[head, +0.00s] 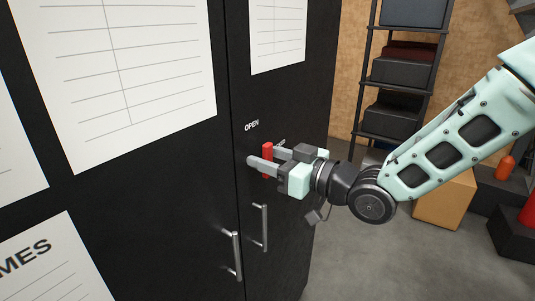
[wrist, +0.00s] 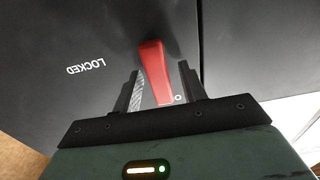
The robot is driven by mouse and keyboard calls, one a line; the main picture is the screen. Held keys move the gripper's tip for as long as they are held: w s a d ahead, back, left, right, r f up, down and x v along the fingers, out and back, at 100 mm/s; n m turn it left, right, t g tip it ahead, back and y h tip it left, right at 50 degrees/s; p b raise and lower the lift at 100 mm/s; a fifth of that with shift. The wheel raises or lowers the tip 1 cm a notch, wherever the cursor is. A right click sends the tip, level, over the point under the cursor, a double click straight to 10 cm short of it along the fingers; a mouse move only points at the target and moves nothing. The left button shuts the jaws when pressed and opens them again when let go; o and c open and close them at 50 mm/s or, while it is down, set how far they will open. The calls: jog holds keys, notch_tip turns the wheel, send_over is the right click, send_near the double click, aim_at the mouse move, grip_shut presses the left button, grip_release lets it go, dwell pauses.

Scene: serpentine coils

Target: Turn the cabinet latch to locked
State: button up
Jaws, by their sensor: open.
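The red latch handle (head: 267,152) is on the black cabinet's right door, below the white word OPEN (head: 251,125). It looks about upright in the head view. My gripper (head: 264,154) is at the latch with its fingers open, one on each side of the handle. In the wrist view the red handle (wrist: 154,70) stands between the two fingers of my gripper (wrist: 160,76), with a visible gap on each side. The word LOCKED (wrist: 86,66) shows upside down left of the handle there. The latch's base is partly hidden.
Two metal bar handles (head: 237,255) are on the doors below the latch. White paper sheets (head: 125,70) are on the cabinet front. A shelf rack (head: 397,70) with dark bins and a cardboard box (head: 445,203) stand at the right. Grey floor (head: 375,260) is clear beside the cabinet.

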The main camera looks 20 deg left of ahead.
jog(key=shift+a, duration=0.15)
grip_shut()
